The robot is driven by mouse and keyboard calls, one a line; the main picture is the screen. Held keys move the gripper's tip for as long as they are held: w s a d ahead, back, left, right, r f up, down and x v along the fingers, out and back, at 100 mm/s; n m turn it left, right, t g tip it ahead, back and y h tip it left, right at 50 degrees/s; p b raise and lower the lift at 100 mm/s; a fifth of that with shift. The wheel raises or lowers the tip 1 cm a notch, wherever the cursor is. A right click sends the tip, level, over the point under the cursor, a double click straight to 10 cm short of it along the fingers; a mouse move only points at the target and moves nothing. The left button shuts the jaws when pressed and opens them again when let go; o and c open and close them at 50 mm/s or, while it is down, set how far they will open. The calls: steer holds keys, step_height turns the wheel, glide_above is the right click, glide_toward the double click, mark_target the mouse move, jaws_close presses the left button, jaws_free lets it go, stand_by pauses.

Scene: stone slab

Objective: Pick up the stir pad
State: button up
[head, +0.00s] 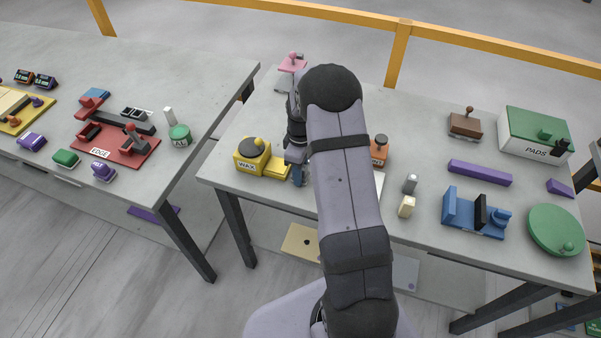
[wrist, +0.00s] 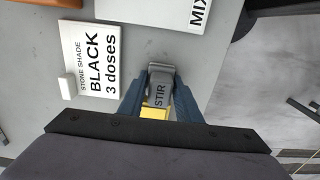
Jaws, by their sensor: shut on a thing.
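The stir pad (wrist: 159,93) is a small dark grey block labelled STIR, in the middle of the wrist view. My gripper (wrist: 160,82) has its two blue fingers on either side of the pad and is shut on it. In the head view my gripper (head: 297,174) is near the front edge of the right table, just right of the yellow WAX box (head: 252,155). There the pad is hidden by my arm and fingers. I cannot tell whether it touches the table.
A card reading STONE SHADE BLACK 3 doses (wrist: 95,60) lies left of the pad, with a small white block (wrist: 68,89) at its edge. A MIX card (wrist: 170,12) lies beyond.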

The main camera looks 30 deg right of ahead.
steer(key=shift+r, duration=0.1)
step_height(320, 180, up, 10)
steer(key=b, duration=0.3)
stand_by(0.3)
